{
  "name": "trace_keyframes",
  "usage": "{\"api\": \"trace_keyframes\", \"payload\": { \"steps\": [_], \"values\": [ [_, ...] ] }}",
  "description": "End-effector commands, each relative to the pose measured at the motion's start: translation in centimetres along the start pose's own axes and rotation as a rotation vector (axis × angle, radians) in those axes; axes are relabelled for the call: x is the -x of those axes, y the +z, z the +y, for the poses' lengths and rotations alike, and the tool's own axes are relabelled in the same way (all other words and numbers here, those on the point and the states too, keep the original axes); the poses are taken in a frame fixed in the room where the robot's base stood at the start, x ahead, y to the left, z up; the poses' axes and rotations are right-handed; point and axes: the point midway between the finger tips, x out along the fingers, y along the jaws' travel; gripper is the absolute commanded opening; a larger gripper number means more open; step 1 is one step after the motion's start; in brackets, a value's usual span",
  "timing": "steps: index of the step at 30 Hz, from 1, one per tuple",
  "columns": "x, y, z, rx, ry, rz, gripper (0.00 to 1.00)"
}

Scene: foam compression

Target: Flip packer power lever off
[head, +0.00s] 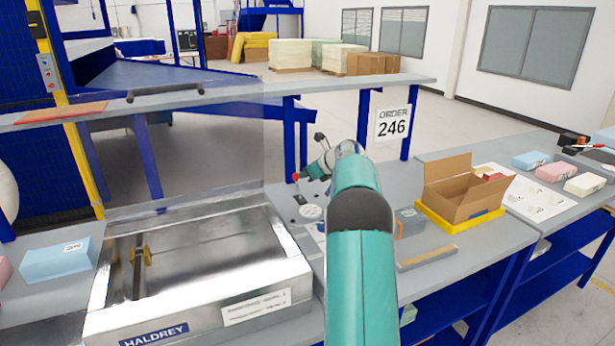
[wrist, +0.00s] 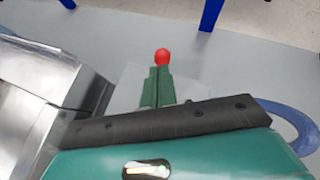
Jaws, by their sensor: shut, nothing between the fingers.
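The power lever's red knob (head: 296,177) shows at the back of the bench, just right of the metal packer (head: 200,270). In the wrist view the knob (wrist: 162,57) appears right at the tips of my fingers. My gripper (head: 305,174) is shut and empty, reaching left toward the knob; its green fingers also show in the wrist view (wrist: 158,82). I cannot tell whether the fingertips touch the knob. The lever's shaft is mostly hidden, so its position is unclear.
The packer's clear lid (head: 190,150) stands raised at the left. An open cardboard box (head: 460,190) in a yellow tray, a small grey box (head: 409,222) and a ruler-like strip (head: 427,258) lie right of my arm. A blue foam block (head: 58,260) lies at the left.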

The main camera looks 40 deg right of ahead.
Motion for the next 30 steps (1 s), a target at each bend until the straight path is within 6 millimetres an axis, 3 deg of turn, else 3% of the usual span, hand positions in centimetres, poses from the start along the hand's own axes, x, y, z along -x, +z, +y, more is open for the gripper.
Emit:
{"api": "trace_keyframes", "payload": {
  "steps": [30],
  "values": [
    [1.4,1.5,-0.3,0.002,-0.002,-0.002,0.0]
  ]
}}
